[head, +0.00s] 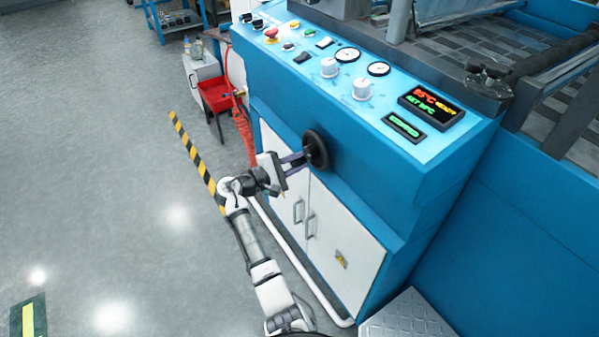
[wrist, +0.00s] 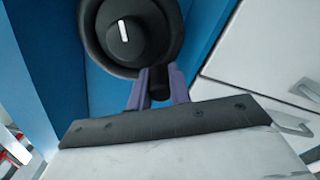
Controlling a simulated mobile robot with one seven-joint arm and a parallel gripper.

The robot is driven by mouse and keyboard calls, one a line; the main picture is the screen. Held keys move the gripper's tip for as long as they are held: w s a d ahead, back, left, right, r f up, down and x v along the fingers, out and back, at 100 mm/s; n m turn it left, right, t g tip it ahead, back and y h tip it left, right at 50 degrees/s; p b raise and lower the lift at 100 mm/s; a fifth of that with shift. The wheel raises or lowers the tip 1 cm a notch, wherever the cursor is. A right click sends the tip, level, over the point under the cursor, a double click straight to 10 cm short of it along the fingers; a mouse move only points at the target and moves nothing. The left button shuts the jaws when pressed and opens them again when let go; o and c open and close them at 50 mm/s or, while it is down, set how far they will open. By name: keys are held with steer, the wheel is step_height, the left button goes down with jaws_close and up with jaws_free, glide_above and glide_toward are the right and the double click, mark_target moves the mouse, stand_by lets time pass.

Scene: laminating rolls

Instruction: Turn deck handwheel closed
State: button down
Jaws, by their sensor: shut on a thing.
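The black handwheel (head: 316,149) is on the front face of the blue machine, above the white cabinet doors. In the wrist view the handwheel (wrist: 128,32) shows at the top, its hub bearing a white line that stands nearly upright, leaning slightly. My gripper (head: 300,158) reaches the wheel from the left in the head view. In the wrist view its purple fingers (wrist: 158,84) are shut around a short black handle (wrist: 160,86) at the wheel's lower edge. Part of the handle is hidden between the fingers.
The control panel (head: 395,85) with knobs, gauges and a red button is above the wheel. White cabinet doors (head: 310,215) with handles lie below. A red bin (head: 215,95) and red coiled hose (head: 243,130) stand at left. A metal step (head: 408,318) is at lower right. Floor at left is free.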

mark_target(303, 137)
steer(key=r+m+b, duration=0.1)
steer(key=m+b, duration=0.2)
steer(key=m, duration=0.1)
steer(key=w+a+r+m+b, duration=0.1)
steer(key=m+b, duration=0.2)
steer(key=m, duration=0.1)
steer(key=w+r+m+b, duration=0.1)
steer(key=r+m+b, duration=0.1)
steer(key=m+b, duration=0.2)
steer(key=shift+a+r, duration=0.1)
steer(key=shift+a, duration=0.1)
steer(key=shift+s+d+r+m+b, duration=0.1)
steer(key=shift+r+m+b, duration=0.4)
steer(key=shift+m+b, duration=0.35)
steer(key=shift+s+r+m+b, duration=0.1)
steer(key=shift+r+m+b, duration=0.45)
steer(key=shift+m, duration=0.5)
steer(key=c, duration=1.3)
jaws_free()
steer(key=v, duration=1.3)
steer(key=shift+s+a, duration=0.25)
steer(key=shift+a, duration=0.05)
